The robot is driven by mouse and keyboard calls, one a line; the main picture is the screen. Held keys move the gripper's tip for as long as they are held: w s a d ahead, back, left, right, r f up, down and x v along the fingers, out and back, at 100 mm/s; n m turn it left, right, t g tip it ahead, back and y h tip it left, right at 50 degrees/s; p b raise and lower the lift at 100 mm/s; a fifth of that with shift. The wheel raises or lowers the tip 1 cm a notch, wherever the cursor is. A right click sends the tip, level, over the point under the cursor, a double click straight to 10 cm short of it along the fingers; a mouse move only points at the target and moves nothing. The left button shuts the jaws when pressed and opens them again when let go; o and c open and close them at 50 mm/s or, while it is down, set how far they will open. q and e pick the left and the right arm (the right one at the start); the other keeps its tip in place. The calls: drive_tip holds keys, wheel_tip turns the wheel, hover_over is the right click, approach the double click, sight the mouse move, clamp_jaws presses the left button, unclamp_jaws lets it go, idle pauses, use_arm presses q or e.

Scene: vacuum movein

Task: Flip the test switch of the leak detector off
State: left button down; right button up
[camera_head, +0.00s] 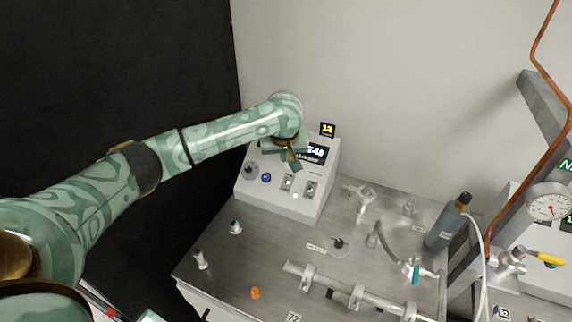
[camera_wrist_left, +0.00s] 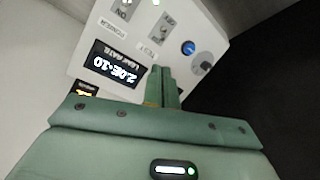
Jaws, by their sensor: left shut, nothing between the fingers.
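The leak detector (camera_head: 318,207) is a pale grey box with a sloped front panel, at the back of the metal bench. Its test switch (camera_head: 287,182) sits on the panel beside the blue button; it also shows in the left wrist view (camera_wrist_left: 158,31), by the TEST label. Which way its lever points is too small to tell. My left gripper (camera_head: 296,166) is shut and empty, in front of the panel's upper part. In the left wrist view its fingertips (camera_wrist_left: 162,70) lie beside the lit display (camera_wrist_left: 113,66), a little away from the switch. My right gripper is out of view.
A second switch (camera_head: 310,188) sits right of the test switch, and a black knob (camera_head: 250,169) is at the panel's left. Pipe fittings (camera_head: 352,300), a grey bottle (camera_head: 445,228) and an orange cap (camera_head: 255,293) stand on the bench. A wall rises behind.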

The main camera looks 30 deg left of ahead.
use_arm(q)
drive_tip(key=b, duration=0.4)
hover_over(286, 181)
wheel_tip(286, 181, down, 8)
drive_tip(key=shift+w+r, duration=0.1)
drive_tip(key=shift+w, duration=0.05)
drive_tip(key=shift+w+a+f, duration=0.2)
drive_tip(key=shift+w+f, duration=0.05)
drive_tip(key=shift+f, duration=0.35)
